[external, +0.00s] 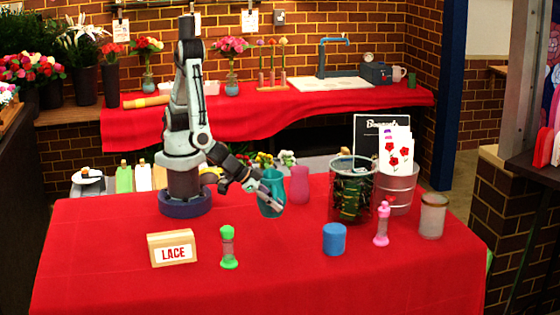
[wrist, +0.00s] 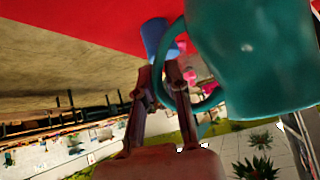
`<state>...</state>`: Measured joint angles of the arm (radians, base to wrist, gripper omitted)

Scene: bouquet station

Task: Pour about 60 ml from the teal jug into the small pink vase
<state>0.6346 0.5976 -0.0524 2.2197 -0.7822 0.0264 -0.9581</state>
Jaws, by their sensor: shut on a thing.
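The teal jug (external: 271,180) is near the middle of the table in the external view, at the end of my arm, and looks slightly tilted. My gripper (external: 272,200) is shut on its handle. In the wrist view the jug (wrist: 255,55) fills the upper right, and its handle loop passes at my gripper's fingers (wrist: 160,80). I cannot tell whether its base touches the table, and its contents are hidden. A small pink vase (external: 382,226), narrow-waisted with a rounded top, stands upright to the right, apart from the jug. A wider pink vessel (external: 300,185) stands just behind the jug.
A blue cylinder (external: 334,239) stands left of the small pink vase. A green vase (external: 228,247) and the LACE sign (external: 172,248) are at front left. The front centre is clear.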

